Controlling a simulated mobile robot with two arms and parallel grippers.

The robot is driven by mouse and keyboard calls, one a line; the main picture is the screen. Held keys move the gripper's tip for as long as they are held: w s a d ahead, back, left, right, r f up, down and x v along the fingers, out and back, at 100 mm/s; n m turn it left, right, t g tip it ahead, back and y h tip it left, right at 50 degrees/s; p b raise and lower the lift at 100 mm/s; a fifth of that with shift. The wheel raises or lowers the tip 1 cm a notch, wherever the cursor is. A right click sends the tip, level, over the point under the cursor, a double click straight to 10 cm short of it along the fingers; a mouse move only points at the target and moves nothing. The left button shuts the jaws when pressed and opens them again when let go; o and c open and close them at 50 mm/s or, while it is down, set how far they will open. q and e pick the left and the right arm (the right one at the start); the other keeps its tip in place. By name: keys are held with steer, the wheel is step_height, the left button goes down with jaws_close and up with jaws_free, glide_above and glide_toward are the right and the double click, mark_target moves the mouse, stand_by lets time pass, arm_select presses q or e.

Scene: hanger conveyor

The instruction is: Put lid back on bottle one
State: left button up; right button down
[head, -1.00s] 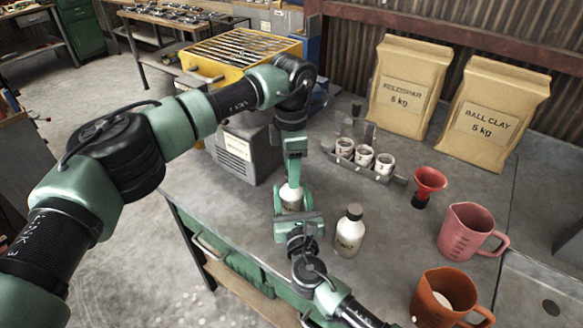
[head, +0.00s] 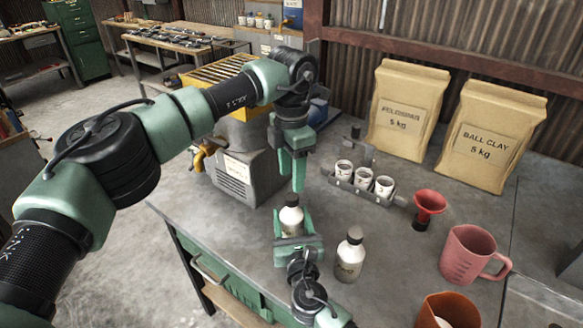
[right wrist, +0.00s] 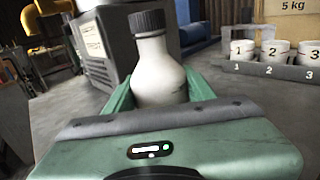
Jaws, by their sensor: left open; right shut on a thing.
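A pale bottle (head: 291,224) stands upright on the near part of the table, with a black lid (head: 291,199) on its mouth. My right gripper (head: 292,229) is shut around the bottle's body. In the right wrist view the same bottle (right wrist: 160,70) sits between the green fingers, and its black lid (right wrist: 147,22) sits level on the neck. My left gripper (head: 292,170) is open and empty, pointing down just above the lid and apart from it. A second pale bottle (head: 349,262) with a black lid stands to the right. I cannot read a number on either bottle.
A rack (head: 362,190) with three numbered cups stands behind. A red funnel (head: 429,202), a pink jug (head: 468,258) and an orange jug (head: 447,312) are at the right. Two clay bags (head: 490,140) and a grey machine (head: 240,170) stand farther back.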

mark_target(292, 196)
arm_select(q)
step_height(292, 196, up, 2)
steer(key=n, duration=0.5)
steer(key=shift+f, duration=3.95)
jaws_close()
steer(key=shift+o, duration=0.7)
jaws_free()
